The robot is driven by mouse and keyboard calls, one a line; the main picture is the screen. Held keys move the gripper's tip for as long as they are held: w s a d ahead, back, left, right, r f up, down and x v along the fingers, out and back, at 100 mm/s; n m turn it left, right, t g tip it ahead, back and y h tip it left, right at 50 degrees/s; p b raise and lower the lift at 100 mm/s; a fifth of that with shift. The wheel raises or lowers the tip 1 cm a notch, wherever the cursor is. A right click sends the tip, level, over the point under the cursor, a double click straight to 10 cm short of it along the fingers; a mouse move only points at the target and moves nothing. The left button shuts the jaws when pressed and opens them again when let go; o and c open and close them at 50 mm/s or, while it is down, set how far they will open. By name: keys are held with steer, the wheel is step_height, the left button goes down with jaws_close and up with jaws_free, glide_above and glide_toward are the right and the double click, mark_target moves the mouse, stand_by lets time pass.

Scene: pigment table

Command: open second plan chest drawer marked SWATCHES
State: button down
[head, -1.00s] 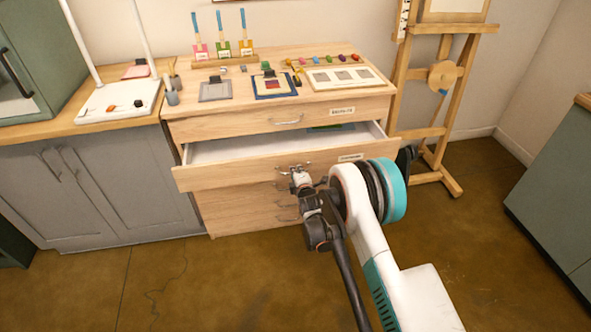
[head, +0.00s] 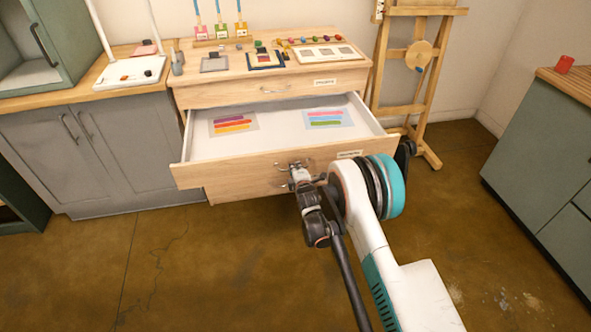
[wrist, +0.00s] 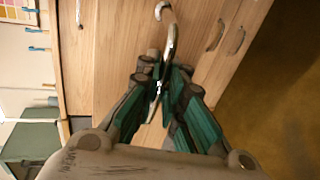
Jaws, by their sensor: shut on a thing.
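The second drawer (head: 225,173) of the wooden plan chest is pulled well out, with its white interior showing. Two sheets with painted colour stripes lie in it, one at left (head: 233,124) and one at right (head: 328,118). A small label sits on the drawer front, too small to read. My gripper (head: 297,170) is at the drawer's metal handle. In the wrist view, the fingers (wrist: 160,88) are closed on the curved handle (wrist: 170,42). My arm covers part of the drawer front's right side.
The chest top (head: 210,91) holds swatch cards, brushes in coloured pots and small paint pieces. The top drawer (head: 215,95) is shut. An easel (head: 383,75) stands right of the chest, grey cabinets (head: 85,160) at left. Floor in front is clear.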

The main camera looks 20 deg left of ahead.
stand_by(0.3)
steer(key=c, duration=1.7)
jaws_free()
steer(key=shift+s+d, duration=0.1)
steer(key=shift+s, duration=0.05)
steer(key=v, duration=0.7)
steer(key=shift+s+r, duration=0.15)
